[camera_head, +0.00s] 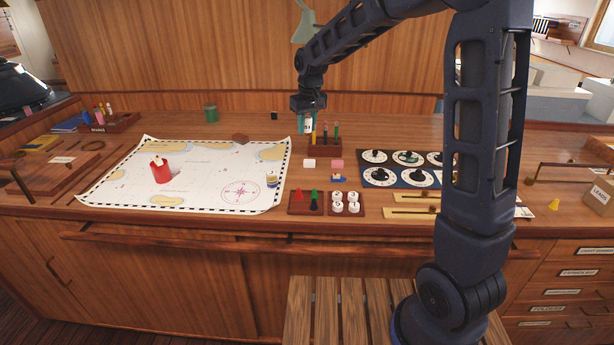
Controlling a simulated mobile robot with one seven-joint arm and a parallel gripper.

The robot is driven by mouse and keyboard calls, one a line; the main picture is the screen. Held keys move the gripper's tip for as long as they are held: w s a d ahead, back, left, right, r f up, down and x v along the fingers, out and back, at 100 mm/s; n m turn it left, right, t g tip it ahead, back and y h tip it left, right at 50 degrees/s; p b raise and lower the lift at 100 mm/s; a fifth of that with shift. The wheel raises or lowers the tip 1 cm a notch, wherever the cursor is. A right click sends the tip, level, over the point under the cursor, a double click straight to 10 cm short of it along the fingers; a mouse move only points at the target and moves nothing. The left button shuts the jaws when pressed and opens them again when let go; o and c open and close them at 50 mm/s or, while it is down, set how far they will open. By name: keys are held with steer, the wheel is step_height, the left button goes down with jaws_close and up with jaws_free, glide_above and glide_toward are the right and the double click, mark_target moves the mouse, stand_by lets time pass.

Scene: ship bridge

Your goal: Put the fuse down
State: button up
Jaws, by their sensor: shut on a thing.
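My gripper (308,117) points down over the back of the wooden desk, to the left of a small rack and above a white block. It is shut on the fuse (308,126), a small pale piece that shows between and just below the fingers. The fuse looks upright and appears to be held above the desk top. Its lower end is small, and I cannot tell its exact gap to the rack.
A wooden rack (325,143) holds several slim upright items. The chart (205,180) bears a red piece (160,171). A dial panel (397,182) is right. Bare desk shows behind the chart.

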mark_target(306, 179)
step_height(306, 179, down, 18)
stand_by(0.6)
steer(key=shift+f, duration=0.2)
steer(key=o, duration=1)
steer(key=shift+r, duration=0.1)
